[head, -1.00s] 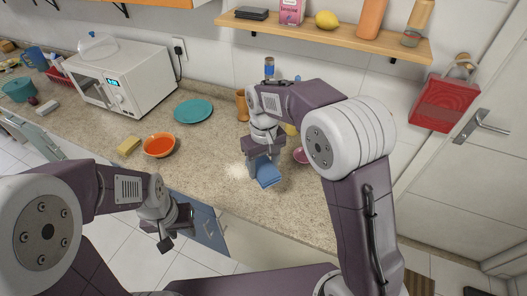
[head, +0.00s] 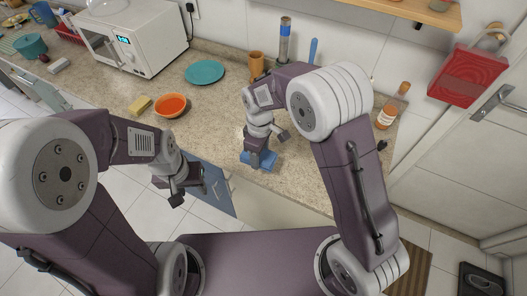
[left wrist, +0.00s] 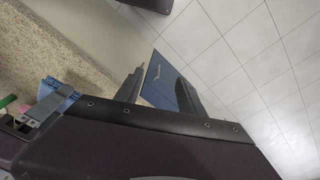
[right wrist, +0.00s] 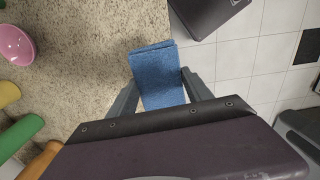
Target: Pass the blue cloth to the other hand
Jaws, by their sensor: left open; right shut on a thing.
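The blue cloth (head: 262,162) is folded and held at the counter's front edge. My right gripper (head: 259,153) is above it and shut on it. In the right wrist view the cloth (right wrist: 155,72) sticks out between the fingers. I cannot tell whether it is clear of the counter. My left gripper (head: 182,192) is open and empty, in front of the counter and to the left of the cloth, apart from it. In the left wrist view, the cloth (left wrist: 58,93) shows at the left edge, beside the right gripper.
A brown cup (head: 256,64) and bottles stand at the back. Open floor lies in front of the counter.

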